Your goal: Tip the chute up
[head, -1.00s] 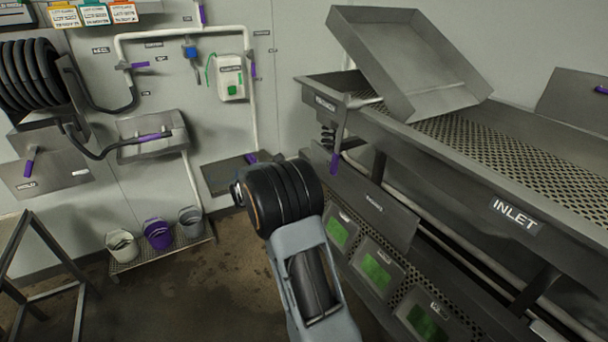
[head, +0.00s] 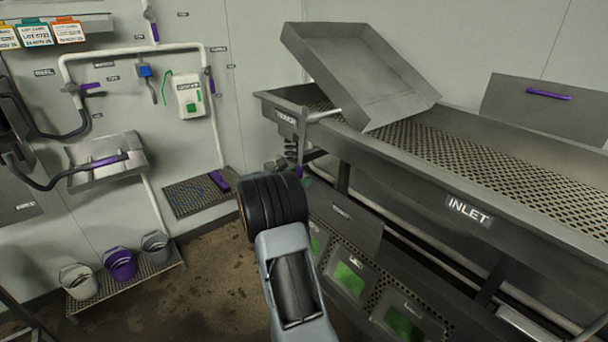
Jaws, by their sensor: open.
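A grey open-ended tray, which looks like the chute (head: 360,70), sits tilted over the left end of the long perforated inlet trough (head: 470,152). My gripper (head: 284,166) is mostly hidden behind my dark wrist, just below the trough's labelled left end. It is open.
A panel with a purple handle (head: 549,95) stands behind the trough. Green-lit boxes (head: 350,279) sit below the trough. At left are wall pipes, a grated shelf (head: 195,196) and buckets on a low rack (head: 128,288). The floor between is clear.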

